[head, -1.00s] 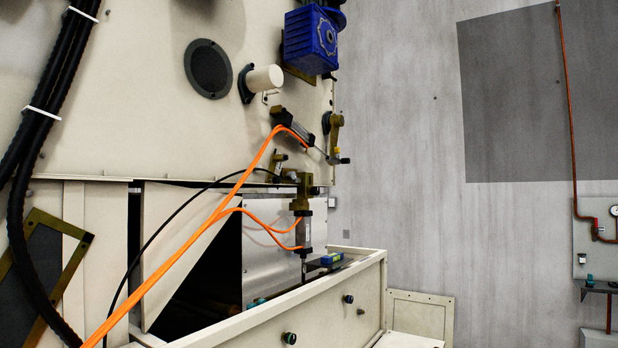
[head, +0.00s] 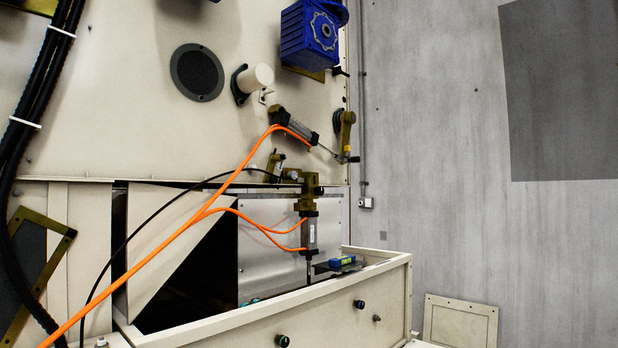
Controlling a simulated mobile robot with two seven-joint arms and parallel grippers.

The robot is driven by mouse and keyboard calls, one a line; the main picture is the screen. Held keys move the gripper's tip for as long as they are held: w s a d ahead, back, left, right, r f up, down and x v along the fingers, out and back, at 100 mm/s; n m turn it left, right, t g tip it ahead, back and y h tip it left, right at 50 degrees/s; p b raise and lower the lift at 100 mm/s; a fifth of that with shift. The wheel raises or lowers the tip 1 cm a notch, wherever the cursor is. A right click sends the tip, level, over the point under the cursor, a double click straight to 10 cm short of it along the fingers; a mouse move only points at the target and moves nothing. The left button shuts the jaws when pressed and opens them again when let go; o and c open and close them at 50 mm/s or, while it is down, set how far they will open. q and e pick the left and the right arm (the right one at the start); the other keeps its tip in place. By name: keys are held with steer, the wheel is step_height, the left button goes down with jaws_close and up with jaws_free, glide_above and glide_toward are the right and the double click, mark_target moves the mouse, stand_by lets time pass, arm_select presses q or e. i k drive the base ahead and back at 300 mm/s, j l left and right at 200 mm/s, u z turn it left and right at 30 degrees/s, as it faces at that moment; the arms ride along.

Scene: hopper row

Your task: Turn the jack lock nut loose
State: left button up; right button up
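No part that I can clearly pick out as the jack lock nut shows in the head view; it may be hidden or too small to tell. An upright cylinder (head: 309,234) with dark end caps hangs from a brass-coloured bracket (head: 311,187), and a thin rod (head: 309,272) runs down from it into the open beige trough (head: 345,302). A second, slanted cylinder (head: 293,125) is joined by a rod to a brass-coloured lever (head: 345,132). Neither of my grippers is in view.
Orange hoses (head: 170,247) cross to the cylinders, and thick black cables (head: 38,120) hang at the left. A blue motor (head: 305,35) juts out above. A small blue-green item (head: 342,262) sits by the trough's far end. A beige panel (head: 460,321) stands at the wall.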

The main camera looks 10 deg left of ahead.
mark_target(292, 175)
steer(key=i+l, duration=0.2)
steer(key=l, duration=0.15)
steer(key=i+l, duration=0.4)
steer(key=l, duration=0.25)
steer(key=i+l+u, duration=0.1)
steer(key=i+l, duration=0.7)
steer(key=i, duration=0.2)
steer(key=u, duration=0.05)
